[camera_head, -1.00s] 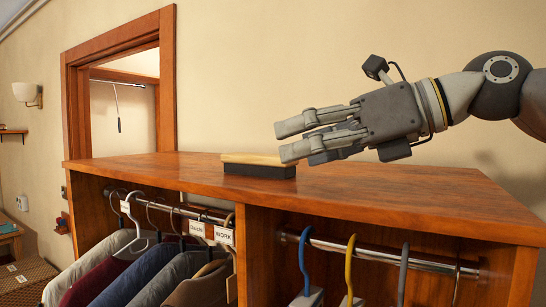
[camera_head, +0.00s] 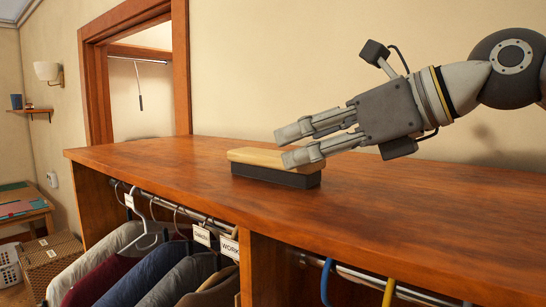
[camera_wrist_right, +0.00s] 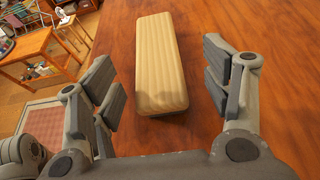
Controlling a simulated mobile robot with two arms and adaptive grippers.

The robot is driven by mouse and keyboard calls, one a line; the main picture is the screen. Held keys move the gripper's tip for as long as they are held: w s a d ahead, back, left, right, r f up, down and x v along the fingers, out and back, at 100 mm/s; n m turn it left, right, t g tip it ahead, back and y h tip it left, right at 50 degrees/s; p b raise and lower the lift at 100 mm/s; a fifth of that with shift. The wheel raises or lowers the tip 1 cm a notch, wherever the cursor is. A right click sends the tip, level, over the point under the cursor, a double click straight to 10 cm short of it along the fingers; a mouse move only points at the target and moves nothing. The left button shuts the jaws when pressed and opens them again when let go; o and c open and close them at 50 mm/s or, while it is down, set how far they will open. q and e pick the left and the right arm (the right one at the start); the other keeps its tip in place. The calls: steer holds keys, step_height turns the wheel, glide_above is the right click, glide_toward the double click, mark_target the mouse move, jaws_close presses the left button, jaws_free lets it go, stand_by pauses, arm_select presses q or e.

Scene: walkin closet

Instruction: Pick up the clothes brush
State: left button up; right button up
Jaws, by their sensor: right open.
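The clothes brush (camera_head: 270,167) lies on the wooden shelf top, its pale wooden back up and dark bristles down. My right gripper (camera_head: 296,145) comes in from the right, low over the near end of the brush, its fingers apart and pointing left. In the right wrist view the brush (camera_wrist_right: 160,65) runs lengthwise ahead of the open gripper (camera_wrist_right: 162,85), between the lines of the two fingers, with clear space on both sides. Nothing is held. My left gripper is out of view.
The wooden shelf top (camera_head: 400,205) is otherwise bare around the brush. Its front edge lies close by, above a rail of hanging clothes (camera_head: 150,275). A plain wall (camera_head: 290,60) stands behind. A wicker basket (camera_head: 52,262) and table (camera_head: 22,205) are at the far left.

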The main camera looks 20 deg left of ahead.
mark_target(272, 153)
steer(key=p+x, duration=0.3)
steer(key=shift+s+a+r, duration=0.1)
steer(key=shift+a+r, duration=0.05)
steer(key=shift+a, duration=0.25)
steer(key=shift+a+f, duration=0.25)
steer(key=shift+a, duration=0.2)
steer(key=shift+d, duration=0.2)
steer(key=c, duration=0.4)
steer(key=shift+a, duration=0.1)
steer(key=c, duration=0.7)
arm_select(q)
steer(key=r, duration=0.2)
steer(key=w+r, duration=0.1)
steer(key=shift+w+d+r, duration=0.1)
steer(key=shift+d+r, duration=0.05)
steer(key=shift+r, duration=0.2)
arm_select(e)
steer(key=shift+c, duration=0.4)
steer(key=shift+r, duration=0.1)
